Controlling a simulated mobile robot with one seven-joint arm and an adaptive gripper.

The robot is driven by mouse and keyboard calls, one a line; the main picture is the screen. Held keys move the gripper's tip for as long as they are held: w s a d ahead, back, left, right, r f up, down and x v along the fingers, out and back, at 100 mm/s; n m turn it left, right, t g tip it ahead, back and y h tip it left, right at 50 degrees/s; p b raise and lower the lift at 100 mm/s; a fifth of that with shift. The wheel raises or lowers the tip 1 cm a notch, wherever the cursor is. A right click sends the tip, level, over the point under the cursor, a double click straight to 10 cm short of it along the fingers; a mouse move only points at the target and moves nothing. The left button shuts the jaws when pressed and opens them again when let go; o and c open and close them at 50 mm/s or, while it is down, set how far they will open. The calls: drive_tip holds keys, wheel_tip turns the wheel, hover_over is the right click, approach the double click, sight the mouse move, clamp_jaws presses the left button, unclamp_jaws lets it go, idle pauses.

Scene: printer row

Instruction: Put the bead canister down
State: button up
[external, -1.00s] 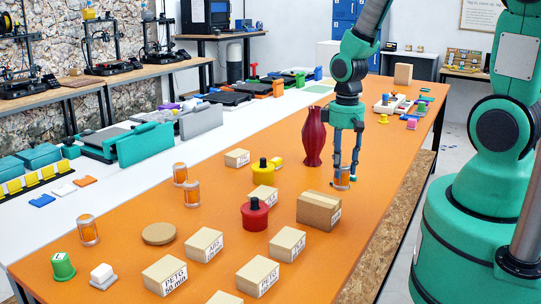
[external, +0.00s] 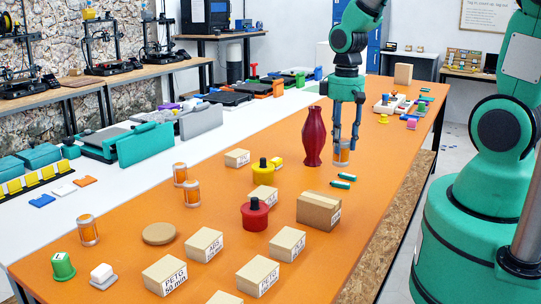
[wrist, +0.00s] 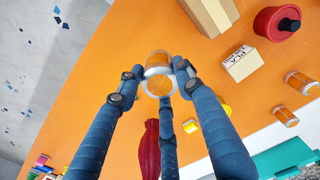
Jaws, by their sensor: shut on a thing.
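My gripper (external: 344,141) is shut on a bead canister (external: 342,153), a clear jar with orange contents and pale ends. The canister appears to be held above the orange table (external: 250,190), beside the dark red vase (external: 314,137). In the wrist view the held canister (wrist: 158,74) sits between my blue fingers, with one end facing the camera. Similar orange canisters stand on the table further left: one (external: 180,174), another just beside it (external: 192,194), and one near the left edge (external: 88,230).
A large cardboard box (external: 319,210), a red lidded pot (external: 255,216) and a yellow one (external: 262,168) stand nearer. Several small boxes fill the front.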

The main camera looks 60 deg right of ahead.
drive_tip(key=w+a+n+p, duration=0.1)
drive_tip(key=w+a+n, duration=0.8)
drive_tip(key=w+a, duration=0.55)
drive_tip(key=w+a+n, duration=0.3)
drive_tip(key=a+n, duration=0.4)
drive_tip(key=a, duration=1.4)
wheel_tip(320, 180, down, 5)
drive_tip(key=shift+w+d+f+p, duration=0.1)
drive_tip(key=shift+f+p, duration=0.05)
drive_tip(key=shift+p, duration=0.3)
drive_tip(key=shift+w, duration=0.1)
drive_tip(key=w+a+b, duration=0.1)
drive_tip(key=w+a, duration=0.1)
drive_tip(key=w, duration=0.5)
drive_tip(key=w+a+f, duration=0.1)
drive_tip(key=w+a, duration=0.2)
drive_tip(key=w, duration=0.5)
drive_tip(key=shift+a+f+b, duration=0.25)
drive_tip(key=shift+f+b, duration=0.05)
drive_tip(key=shift+b, duration=0.05)
